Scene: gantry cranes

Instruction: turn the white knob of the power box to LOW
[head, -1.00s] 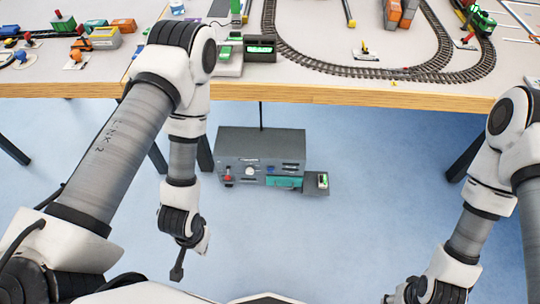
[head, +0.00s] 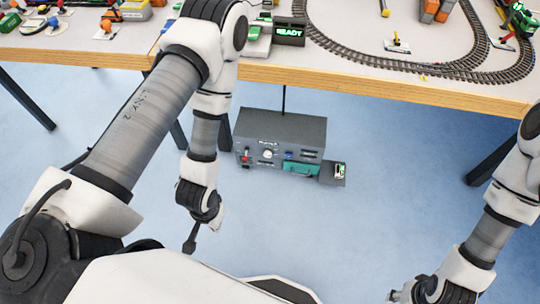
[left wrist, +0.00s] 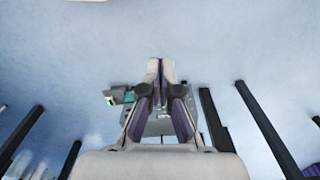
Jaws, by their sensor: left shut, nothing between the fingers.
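The grey power box (head: 280,125) stands on the blue floor under the table. The white knob (head: 268,154) is on its front, between a red lever (head: 246,159) and a teal panel (head: 300,168). The knob's pointer and lettering are too small to read. My left gripper (head: 190,238) hangs in front of and to the left of the box, apart from it. In the left wrist view its fingers (left wrist: 160,68) are shut and empty, and they hide much of the box, including the knob. My right gripper (head: 420,292) is at the bottom right, partly cut off and far from the box.
The wooden table edge (head: 390,92) runs above the box, with dark legs (head: 492,160) below. A small side unit with a lit display (head: 340,172) adjoins the box at right. A READY display (head: 289,31) and train track (head: 350,62) are on the table. Floor before the box is clear.

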